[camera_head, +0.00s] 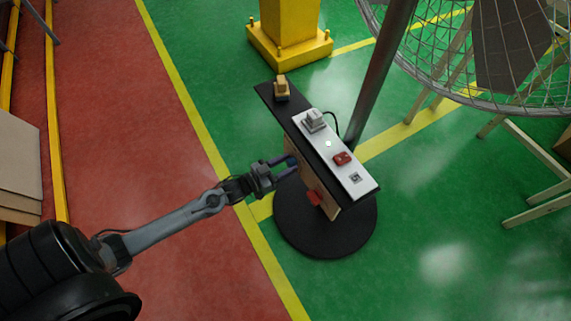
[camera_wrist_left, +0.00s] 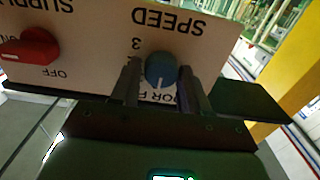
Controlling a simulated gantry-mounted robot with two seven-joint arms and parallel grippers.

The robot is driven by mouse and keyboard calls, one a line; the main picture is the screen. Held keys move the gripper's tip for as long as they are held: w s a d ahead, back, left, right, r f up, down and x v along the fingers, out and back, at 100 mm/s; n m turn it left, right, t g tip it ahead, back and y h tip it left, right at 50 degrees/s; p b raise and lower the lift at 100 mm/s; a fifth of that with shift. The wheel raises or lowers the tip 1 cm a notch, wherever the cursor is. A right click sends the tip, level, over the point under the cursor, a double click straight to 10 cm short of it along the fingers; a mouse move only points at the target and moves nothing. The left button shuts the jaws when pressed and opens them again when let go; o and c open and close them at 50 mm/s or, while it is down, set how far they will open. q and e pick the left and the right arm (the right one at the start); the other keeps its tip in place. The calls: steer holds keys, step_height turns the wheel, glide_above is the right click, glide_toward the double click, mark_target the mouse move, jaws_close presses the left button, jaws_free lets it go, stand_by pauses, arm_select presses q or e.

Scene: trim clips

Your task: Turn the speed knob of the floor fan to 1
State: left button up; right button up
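The floor fan's control box (camera_head: 297,147) stands over a round black base (camera_head: 330,240). Its wooden front face shows in the left wrist view, upside down. The blue-grey speed knob (camera_wrist_left: 161,69) sits under the inverted word SPEED, with a 3 visible beside it and a white pointer line toward the picture's bottom. Other numbers are hidden or unreadable. My left gripper (camera_head: 286,165) is at the front face; in the wrist view its two fingers (camera_wrist_left: 161,82) stand either side of the knob, with narrow gaps apparent. The knob is hidden in the head view. My right gripper is out of view.
A red supply switch (camera_wrist_left: 30,47) with an OFF label is beside the knob; it also shows in the head view (camera_head: 313,198). The box top carries a grey plug (camera_head: 314,120) and a red switch (camera_head: 342,158). The fan post (camera_head: 380,70) rises behind.

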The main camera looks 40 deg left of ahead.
arm_select(q)
steer(key=c, duration=0.6)
steer(key=shift+r+m+p, duration=0.2)
steer(key=shift+m+p, duration=1)
steer(key=shift+m, duration=0.1)
steer(key=shift+m+p, duration=0.7)
steer(key=shift+m, duration=0.5)
steer(key=shift+d+f+m+p, duration=0.15)
steer(key=shift+m+p, duration=0.4)
steer(key=shift+m, duration=0.85)
steer(key=o, duration=1)
steer(key=shift+f, duration=0.1)
steer(key=shift+s, duration=0.1)
